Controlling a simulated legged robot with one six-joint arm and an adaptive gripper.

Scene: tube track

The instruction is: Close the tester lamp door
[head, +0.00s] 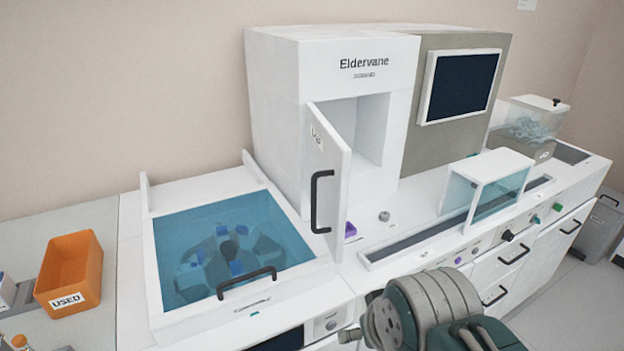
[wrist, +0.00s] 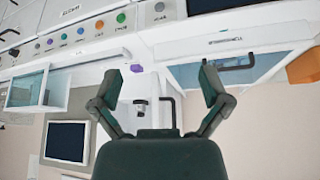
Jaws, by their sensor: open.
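The tester's white lamp door (head: 332,165) stands swung open toward the front, hinged at the left of the opening, in the head view. Its black handle (head: 315,202) is on the door's outer face. The pale compartment (head: 370,128) behind it shows and looks empty. In the wrist view, which looks upside down, my gripper (wrist: 160,80) is open with nothing between its fingers. A dark handle (wrist: 172,105), seemingly the lamp door's, shows beyond the fingers, partly hidden by my gripper. I cannot tell contact; the gripper's fingers are not visible in the head view.
A centrifuge with a blue clear lid (head: 230,245) and black handle stands left of the door. A clear-sided cover (head: 490,190) sits over the track at right. A small grey knob (head: 384,215) is on the deck. An orange bin (head: 70,270) marked USED is far left.

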